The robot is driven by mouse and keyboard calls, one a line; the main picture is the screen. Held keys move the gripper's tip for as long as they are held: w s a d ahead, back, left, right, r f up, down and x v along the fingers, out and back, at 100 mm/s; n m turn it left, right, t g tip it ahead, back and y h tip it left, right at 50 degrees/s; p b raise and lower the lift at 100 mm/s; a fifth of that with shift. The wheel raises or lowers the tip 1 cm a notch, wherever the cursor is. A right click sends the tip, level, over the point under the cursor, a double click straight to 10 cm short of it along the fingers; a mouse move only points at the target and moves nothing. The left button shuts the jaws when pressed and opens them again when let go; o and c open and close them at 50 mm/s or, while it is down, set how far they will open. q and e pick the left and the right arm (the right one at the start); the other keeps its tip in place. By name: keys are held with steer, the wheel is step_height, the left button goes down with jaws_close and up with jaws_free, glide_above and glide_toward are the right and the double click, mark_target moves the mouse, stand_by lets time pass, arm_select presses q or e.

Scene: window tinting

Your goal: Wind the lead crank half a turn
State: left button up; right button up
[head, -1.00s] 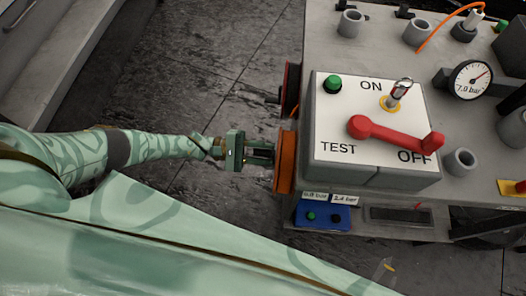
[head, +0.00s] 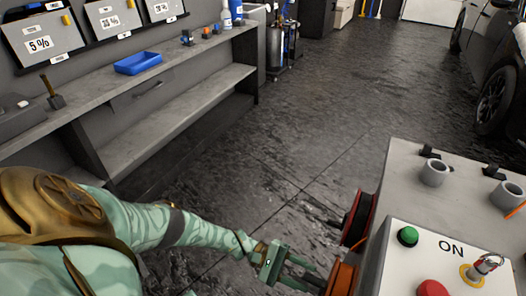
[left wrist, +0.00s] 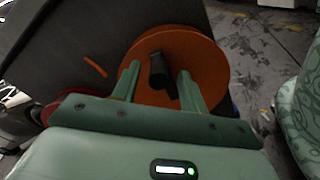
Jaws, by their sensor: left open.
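An orange reel (head: 342,279) is mounted on the left side of the grey test cart (head: 410,178). In the left wrist view the orange reel's disc (left wrist: 205,62) faces me. A black crank handle (left wrist: 158,68) sticks out from the disc. My left gripper (head: 308,274) is open at the reel. Its two green fingers stand on either side of the handle, with gaps visible in the left wrist view. I cannot tell how deep the handle sits between them. My right gripper is out of view.
A second reel (head: 358,218), dark with a red rim, sits behind the orange one. The cart's top carries a white panel (head: 425,246) with a green button (head: 408,236). A long shelf bench (head: 160,75) runs along the left wall. The floor between is clear.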

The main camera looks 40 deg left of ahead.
arm_select(q)
steer(key=b+v, duration=0.2)
steer(key=v, duration=1.1)
steer(key=shift+a, duration=0.15)
steer(key=shift+w, duration=0.1)
